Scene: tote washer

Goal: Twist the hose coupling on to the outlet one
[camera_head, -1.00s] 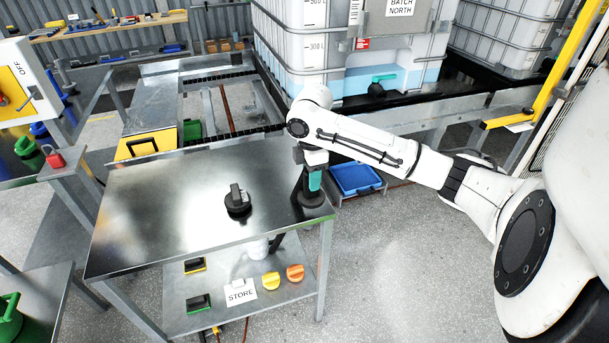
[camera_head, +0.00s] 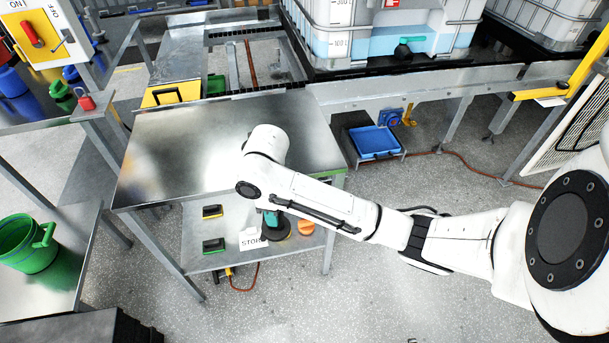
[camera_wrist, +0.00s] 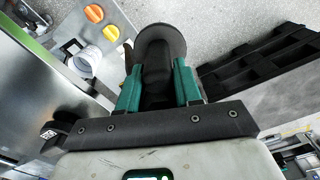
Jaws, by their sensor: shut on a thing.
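My gripper (camera_wrist: 158,85) has teal fingers shut on a black round piece (camera_wrist: 160,40) with a wide disc and a raised bar. I cannot tell for sure that this is the hose coupling. In the head view, the piece (camera_head: 277,228) and a teal finger (camera_head: 270,217) show just below my arm, off the table's front edge. A black valve outlet with a teal handle (camera_head: 403,48) is low on the front of the white caged tank (camera_head: 345,40), far from my gripper. I cannot read any number on it.
The metal table (camera_head: 200,125) has a clear visible top; my arm covers part of it. Its lower shelf (camera_head: 220,258) holds a STORE card (camera_head: 252,239) and an orange knob (camera_head: 306,227). A blue tray (camera_head: 375,141) sits below the tank stand. A yellow rail (camera_head: 570,70) stands at right.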

